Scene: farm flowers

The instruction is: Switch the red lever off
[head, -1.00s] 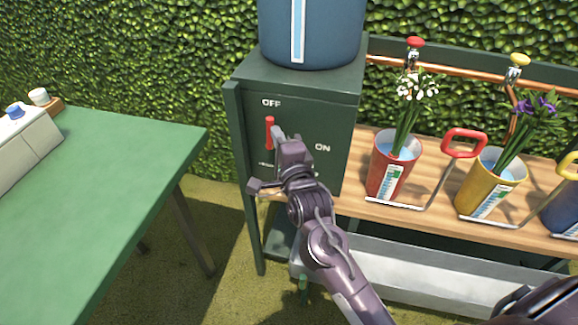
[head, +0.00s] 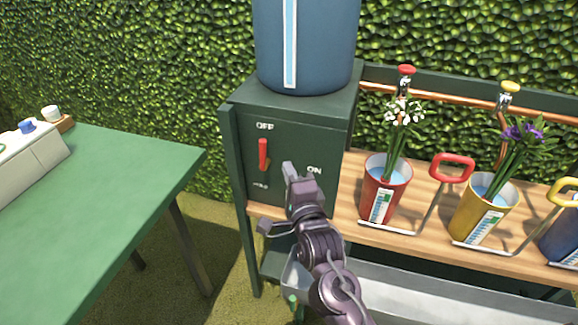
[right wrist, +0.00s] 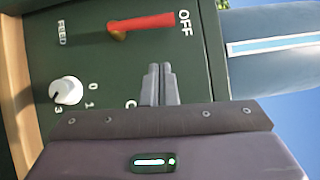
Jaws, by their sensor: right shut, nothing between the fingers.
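The red lever (head: 263,154) is on the front of the dark green control box (head: 335,135). Its handle points up toward the OFF label. It also shows in the right wrist view (right wrist: 145,22), where the handle points to OFF at the right. My right gripper (head: 289,172) is shut and empty, to the right of the lever and apart from it, near the ON label. Its closed fingers also show in the right wrist view (right wrist: 159,80), below the lever and covering part of the ON label. My left gripper is not in view.
A white knob (right wrist: 66,91) is on the box. A blue tank (head: 325,45) stands on top. Red (head: 374,200) and yellow (head: 467,218) buckets with flowers stand on the wooden shelf to the right. A green table (head: 110,190) is at the left, with a gap before the box.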

